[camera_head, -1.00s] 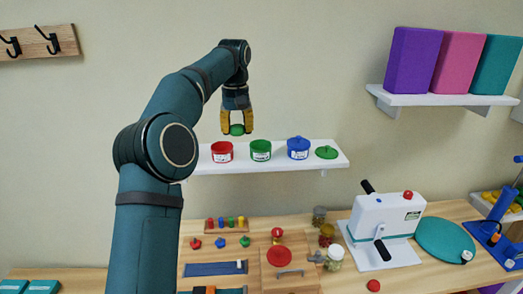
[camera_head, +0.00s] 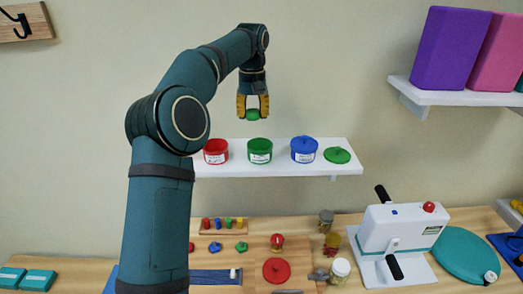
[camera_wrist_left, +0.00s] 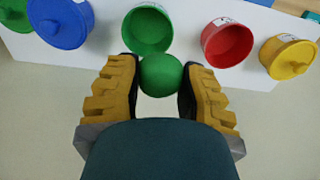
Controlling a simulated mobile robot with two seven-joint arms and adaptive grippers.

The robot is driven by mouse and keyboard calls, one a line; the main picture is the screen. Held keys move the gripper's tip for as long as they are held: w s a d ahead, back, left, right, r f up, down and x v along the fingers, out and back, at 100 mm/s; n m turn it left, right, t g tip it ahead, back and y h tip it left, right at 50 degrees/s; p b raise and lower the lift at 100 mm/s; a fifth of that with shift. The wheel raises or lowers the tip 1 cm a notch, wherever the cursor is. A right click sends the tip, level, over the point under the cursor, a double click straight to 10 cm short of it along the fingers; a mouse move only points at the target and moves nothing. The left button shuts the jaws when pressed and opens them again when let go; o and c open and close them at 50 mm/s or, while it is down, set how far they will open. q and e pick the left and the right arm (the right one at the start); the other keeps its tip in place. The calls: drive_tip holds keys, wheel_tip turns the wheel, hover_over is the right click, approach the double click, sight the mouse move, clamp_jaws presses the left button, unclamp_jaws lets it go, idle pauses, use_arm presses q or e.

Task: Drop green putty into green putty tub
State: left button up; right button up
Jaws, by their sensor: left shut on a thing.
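The green putty (camera_head: 253,114) is a ball held between the yellow fingers of my left gripper (camera_head: 253,107). It also shows in the left wrist view (camera_wrist_left: 161,75). The gripper points down above the white shelf. The green putty tub (camera_head: 260,151) stands on the shelf, below the putty, with its lid off. In the left wrist view the open tub (camera_wrist_left: 146,30) lies just beyond the ball, apart from it. The green lid (camera_head: 337,155) lies at the shelf's right end. My right gripper is not in view.
An open red tub (camera_head: 216,151) and a lidded blue tub (camera_head: 304,149) flank the green one on the shelf (camera_head: 240,170). A lidded yellow tub (camera_wrist_left: 288,56) shows in the wrist view. A white machine (camera_head: 398,240) stands on the table below.

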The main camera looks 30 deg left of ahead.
use_arm(q)
drive_tip(key=shift+f, duration=2.1)
drive_tip(key=shift+w, duration=0.1)
drive_tip(key=o, duration=1.1)
drive_tip(key=shift+c, duration=0.2)
drive_tip(key=shift+r, duration=3.75)
